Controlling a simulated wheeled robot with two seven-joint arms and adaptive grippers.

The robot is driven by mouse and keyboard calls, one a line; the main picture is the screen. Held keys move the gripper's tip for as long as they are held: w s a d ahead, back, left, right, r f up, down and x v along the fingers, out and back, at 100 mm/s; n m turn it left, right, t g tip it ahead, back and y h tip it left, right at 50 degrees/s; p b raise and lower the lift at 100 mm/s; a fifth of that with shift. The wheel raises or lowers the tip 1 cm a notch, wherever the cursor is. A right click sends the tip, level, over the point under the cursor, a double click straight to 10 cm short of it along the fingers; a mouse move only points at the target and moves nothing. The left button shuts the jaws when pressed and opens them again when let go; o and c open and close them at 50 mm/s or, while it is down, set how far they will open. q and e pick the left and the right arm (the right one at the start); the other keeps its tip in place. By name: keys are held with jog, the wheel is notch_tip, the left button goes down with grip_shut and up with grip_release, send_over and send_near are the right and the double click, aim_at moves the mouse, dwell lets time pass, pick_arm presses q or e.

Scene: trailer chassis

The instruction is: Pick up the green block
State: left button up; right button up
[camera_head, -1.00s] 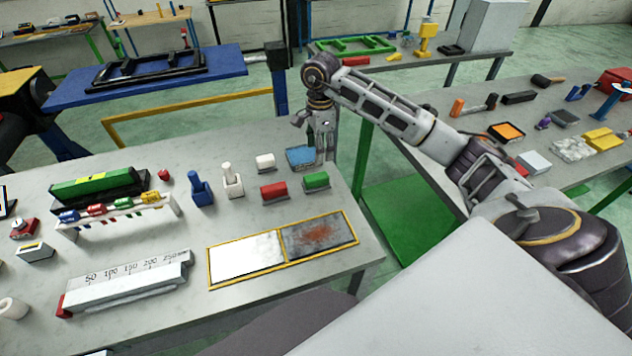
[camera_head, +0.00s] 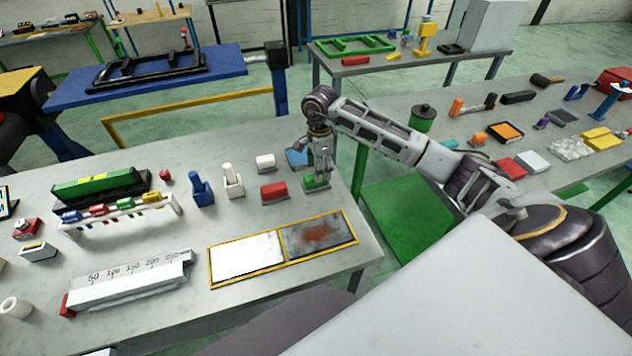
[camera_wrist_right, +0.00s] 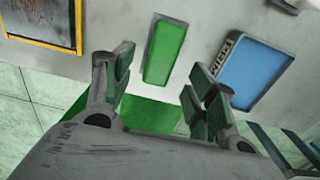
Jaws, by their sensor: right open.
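The green block (camera_head: 313,184) lies on the grey table next to the red block (camera_head: 273,191). My right gripper (camera_head: 321,168) is pointing down just above the green block and partly covers it in the head view. In the right wrist view, the green block (camera_wrist_right: 165,52) lies ahead of my right gripper (camera_wrist_right: 160,75), roughly in line with the gap between its two fingers. The fingers are spread apart with nothing between them. My left gripper is not in view.
A blue tray-like item (camera_wrist_right: 254,77) lies close to the green block and also shows behind my gripper in the head view (camera_head: 296,157). A yellow-framed panel (camera_head: 283,247) lies nearer the front. A white block (camera_head: 265,162) stands behind the red one.

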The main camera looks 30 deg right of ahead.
jog(key=shift+a+f+p, duration=0.3)
jog(key=shift+f, duration=0.45)
jog(key=f, duration=0.2)
jog(key=shift+a+f+p, duration=0.2)
jog(key=shift+f+p, duration=0.1)
jog(key=shift+p, duration=0.1)
jog(key=shift+w+f, duration=0.1)
jog(key=shift+f, duration=0.45)
jog(key=shift+c, duration=0.2)
jog(key=c, duration=1.2)
jog(key=shift+o, duration=0.2)
jog(key=shift+r, duration=0.15)
jog(key=shift+r+b, duration=0.8)
jog(key=shift+r, duration=4.1)
